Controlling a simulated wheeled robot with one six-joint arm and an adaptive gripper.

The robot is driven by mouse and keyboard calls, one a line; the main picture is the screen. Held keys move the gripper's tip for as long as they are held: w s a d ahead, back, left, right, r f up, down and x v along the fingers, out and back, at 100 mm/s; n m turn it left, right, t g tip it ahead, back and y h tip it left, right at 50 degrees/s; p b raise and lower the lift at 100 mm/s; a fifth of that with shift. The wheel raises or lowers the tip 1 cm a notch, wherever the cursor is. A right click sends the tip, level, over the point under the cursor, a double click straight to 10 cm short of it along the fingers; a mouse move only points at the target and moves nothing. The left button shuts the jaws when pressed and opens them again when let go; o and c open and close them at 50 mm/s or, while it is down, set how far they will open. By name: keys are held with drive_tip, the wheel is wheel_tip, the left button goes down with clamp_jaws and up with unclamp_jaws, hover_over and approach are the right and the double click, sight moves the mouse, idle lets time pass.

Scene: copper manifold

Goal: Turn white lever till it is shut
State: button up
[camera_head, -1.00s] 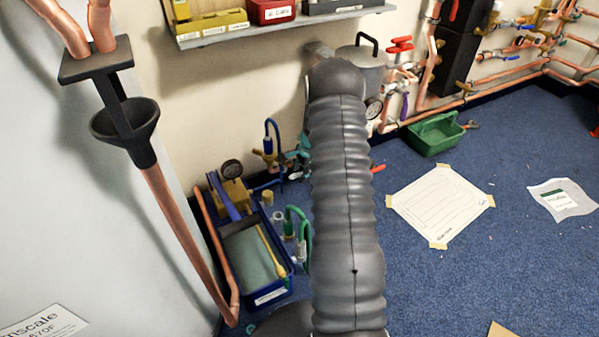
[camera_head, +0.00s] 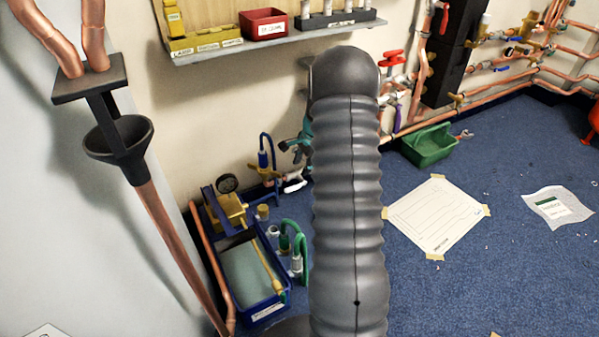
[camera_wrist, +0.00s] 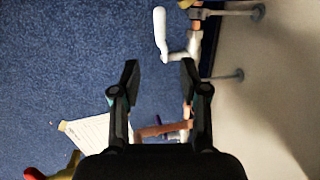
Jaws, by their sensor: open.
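The white lever (camera_wrist: 161,34) shows in the wrist view as a rounded white handle, pointing up and a little left from its pivot on a valve. The valve joins a copper pipe (camera_wrist: 196,22) beside the wall. My gripper (camera_wrist: 159,72) is open and empty, its two dark fingers apart. The lever lies ahead of the fingertips, in line with the gap and not between them. In the head view, a small white handle (camera_head: 293,187) low by the wall may be this lever.
A blue tray (camera_head: 286,298) and brass pump (camera_head: 226,207) stand on the floor at left. A shelf (camera_head: 215,50) juts from the wall above. A green crate (camera_head: 430,145) and a taped sheet (camera_head: 436,215) are at right. Open blue floor lies around the sheet.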

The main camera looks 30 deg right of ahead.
sight(296, 187)
drive_tip(key=shift+s+r, duration=0.1)
drive_tip(key=shift+r, duration=0.15)
drive_tip(key=shift+f, duration=0.1)
drive_tip(key=c, duration=0.6)
drive_tip(key=s+a+f+m+y, duration=0.1)
drive_tip(key=a, duration=0.1)
drive_tip(key=a+f+y+p, duration=0.1)
drive_tip(key=a+f, duration=0.1)
drive_tip(key=s+a+f+m+y, duration=0.1)
drive_tip(key=a, duration=0.1)
drive_tip(key=shift+s+f+m+y, duration=0.15)
drive_tip(key=shift+s+m+y, duration=0.15)
clamp_jaws()
drive_tip(key=s+a+f+m+t+y+p, duration=0.1)
drive_tip(key=a+f+m+t+y+p, duration=0.15)
drive_tip(key=a+m, duration=0.2)
drive_tip(key=s+d+f+m+t+h+p, duration=0.2)
drive_tip(key=s+d+f+m+t+h, duration=0.4)
drive_tip(key=m, duration=0.6)
drive_tip(key=w+f+t+h, duration=0.1)
drive_tip(key=w+f, duration=0.5)
drive_tip(key=w, duration=0.4)
drive_tip(key=shift+w+d+r+p, duration=0.15)
drive_tip(key=shift+d+r, duration=0.25)
drive_tip(key=shift+r, duration=0.65)
drive_tip(key=shift+d+r+p, duration=0.25)
drive_tip(key=shift+d+r, duration=0.15)
drive_tip(key=shift+r, duration=0.6)
